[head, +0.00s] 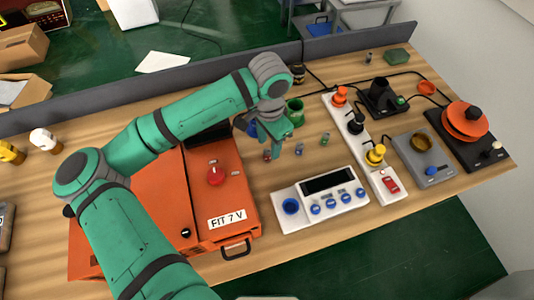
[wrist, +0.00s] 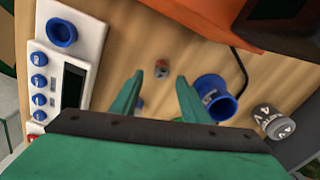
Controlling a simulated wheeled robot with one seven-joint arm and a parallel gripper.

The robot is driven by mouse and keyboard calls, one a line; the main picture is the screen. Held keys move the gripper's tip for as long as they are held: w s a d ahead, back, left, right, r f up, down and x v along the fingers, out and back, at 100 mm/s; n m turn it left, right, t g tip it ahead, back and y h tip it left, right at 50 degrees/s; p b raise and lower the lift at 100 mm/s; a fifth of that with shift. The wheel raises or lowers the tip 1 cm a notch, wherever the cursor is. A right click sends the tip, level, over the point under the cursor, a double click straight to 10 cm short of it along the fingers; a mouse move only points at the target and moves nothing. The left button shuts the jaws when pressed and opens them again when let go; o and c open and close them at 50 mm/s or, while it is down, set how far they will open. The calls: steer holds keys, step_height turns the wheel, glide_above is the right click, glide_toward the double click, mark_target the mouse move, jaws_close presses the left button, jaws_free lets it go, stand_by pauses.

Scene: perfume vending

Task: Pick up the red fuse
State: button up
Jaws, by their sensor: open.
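The small red fuse (wrist: 162,68) stands on the wooden table in the wrist view, in line with the gap between my fingertips. It also shows in the head view (head: 267,155), close to the orange box and beside my gripper. My gripper (head: 286,142) is open and empty above the table, its fingers pointing down. In the wrist view its two green fingers (wrist: 160,79) are spread apart, with the fuse just past their tips. A small blue fuse (wrist: 139,103) is partly hidden by a finger, and a green one (head: 324,138) stands farther right.
A blue cup (wrist: 214,98) and a grey cylinder (wrist: 272,120) stand near one finger. The orange box (head: 210,215) is left of the fuse, and a white panel with blue knobs (head: 320,199) lies in front. A green cup (head: 294,109) stands behind. Bare table surrounds the fuses.

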mark_target(268, 151)
steer(key=shift+a+f, duration=0.15)
steer(key=shift+f, duration=2.15)
jaws_close()
steer(key=shift+r, duration=0.15)
steer(key=shift+r, duration=0.6)
steer(key=s+d+r, duration=0.3)
steer(key=s+r, duration=0.8)
steer(key=s, duration=0.2)
steer(key=shift+s+r, duration=0.3)
steer(key=shift+s, duration=0.05)
